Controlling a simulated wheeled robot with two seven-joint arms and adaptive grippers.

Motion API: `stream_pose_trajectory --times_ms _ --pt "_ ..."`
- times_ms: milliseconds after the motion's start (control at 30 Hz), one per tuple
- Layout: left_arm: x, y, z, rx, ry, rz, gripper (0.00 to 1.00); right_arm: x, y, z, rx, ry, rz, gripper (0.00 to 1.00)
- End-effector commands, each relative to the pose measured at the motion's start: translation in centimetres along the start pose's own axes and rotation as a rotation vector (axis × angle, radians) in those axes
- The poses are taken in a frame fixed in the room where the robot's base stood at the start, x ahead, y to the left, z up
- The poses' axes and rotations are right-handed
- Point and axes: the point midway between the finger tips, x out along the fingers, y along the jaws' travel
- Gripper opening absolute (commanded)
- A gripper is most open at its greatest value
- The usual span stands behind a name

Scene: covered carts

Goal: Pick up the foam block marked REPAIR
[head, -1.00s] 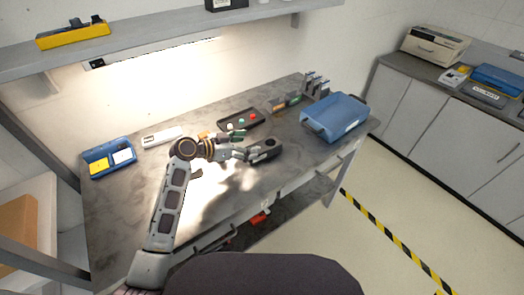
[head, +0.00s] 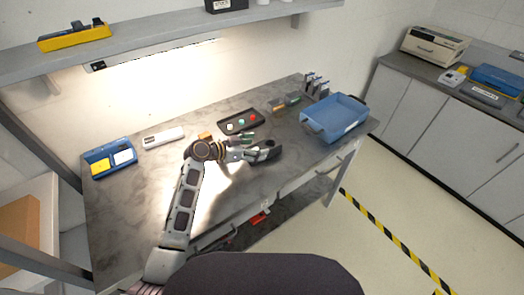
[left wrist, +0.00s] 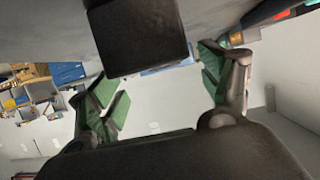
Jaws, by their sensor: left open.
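A dark block (head: 269,150) lies near the front edge of the grey workbench in the head view; no marking on it can be read. My left gripper (head: 250,148) is open, with its fingers pointing right at the block's left end. In the left wrist view the black block (left wrist: 143,35) hangs in from the top, in the gap between the spread green-padded fingers (left wrist: 162,82). I cannot tell whether a finger touches it. My right gripper is not in view.
Behind the gripper lie a black tray with coloured pieces (head: 225,131) and a small orange object (head: 205,136). A blue bin (head: 344,128) stands to the right. A shelf (head: 170,35) overhangs the back.

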Motion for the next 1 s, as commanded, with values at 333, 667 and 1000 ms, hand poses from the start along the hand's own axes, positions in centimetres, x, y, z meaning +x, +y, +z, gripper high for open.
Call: stream_pose_trajectory --times_ms 333,667,1000 --pt "2.4 0.1 0.0 0.000 0.000 -0.001 0.79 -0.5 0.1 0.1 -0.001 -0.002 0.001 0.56" --pt "2.5 0.1 0.1 0.001 0.000 -0.001 0.79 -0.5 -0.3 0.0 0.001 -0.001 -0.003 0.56" --pt "2.5 0.1 0.1 0.000 0.000 -0.001 0.57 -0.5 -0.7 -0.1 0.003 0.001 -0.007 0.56"
